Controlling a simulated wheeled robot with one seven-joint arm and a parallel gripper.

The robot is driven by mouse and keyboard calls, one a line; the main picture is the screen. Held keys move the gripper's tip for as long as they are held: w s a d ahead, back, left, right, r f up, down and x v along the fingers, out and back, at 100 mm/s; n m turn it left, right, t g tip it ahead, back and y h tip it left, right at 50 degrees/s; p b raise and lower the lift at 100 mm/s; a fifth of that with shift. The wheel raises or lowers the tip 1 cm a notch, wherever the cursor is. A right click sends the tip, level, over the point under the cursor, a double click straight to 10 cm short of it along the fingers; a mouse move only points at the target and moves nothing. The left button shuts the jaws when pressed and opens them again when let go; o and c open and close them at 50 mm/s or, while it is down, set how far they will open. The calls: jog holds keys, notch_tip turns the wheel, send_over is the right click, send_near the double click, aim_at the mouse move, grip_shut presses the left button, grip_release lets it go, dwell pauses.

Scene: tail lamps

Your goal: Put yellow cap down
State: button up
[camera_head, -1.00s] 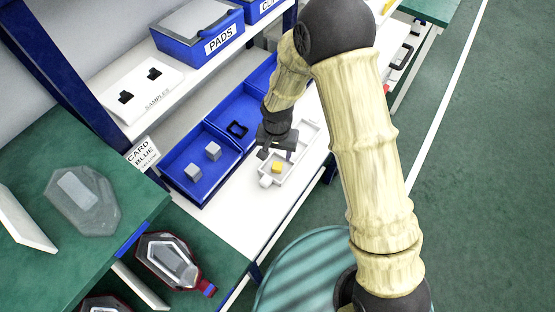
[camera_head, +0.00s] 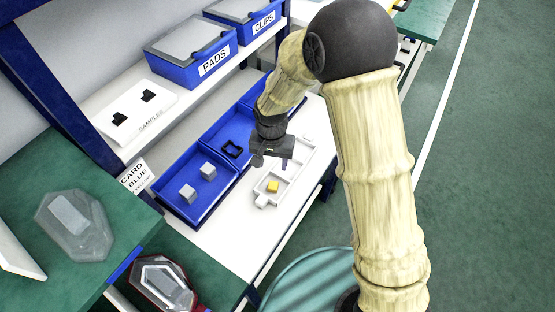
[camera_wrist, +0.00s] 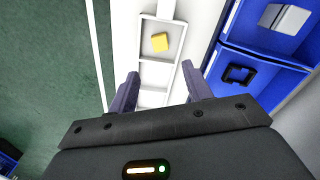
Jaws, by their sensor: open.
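The yellow cap (camera_head: 273,187) rests in the near end compartment of a white compartmented tray (camera_head: 264,199) on the white shelf. In the wrist view the yellow cap (camera_wrist: 159,42) lies flat inside the tray, slightly tilted, apart from my fingers. My gripper (camera_head: 271,162) is open and empty above the tray, beyond the cap in the head view. In the wrist view its two fingers (camera_wrist: 160,92) stand apart on either side of the tray's middle, with nothing between them but the tray below.
Left of the tray, a blue bin (camera_head: 222,189) holds two grey blocks (camera_head: 187,193), and its neighbouring section holds a black square frame (camera_head: 231,149). Above are lidded boxes marked PADS (camera_head: 196,54) and CLIPS (camera_head: 251,20) and a samples board (camera_head: 134,108). White shelf beside the tray is bare.

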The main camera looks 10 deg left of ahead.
jog(key=s+d+r+t, duration=0.1)
jog(key=d+r, duration=0.3)
jog(key=d, duration=0.4)
jog(key=s+d+r, duration=0.3)
jog(key=d+r, duration=0.1)
jog(key=d, duration=0.5)
jog(key=s+d+r+t, duration=0.1)
jog(key=s+d+r, duration=0.2)
jog(key=d, duration=0.5)
jog(key=shift+d+r+t, duration=0.3)
jog(key=shift+d+r, duration=0.05)
jog(key=shift+r, duration=0.1)
jog(key=shift+s, duration=0.1)
jog(key=c, duration=0.3)
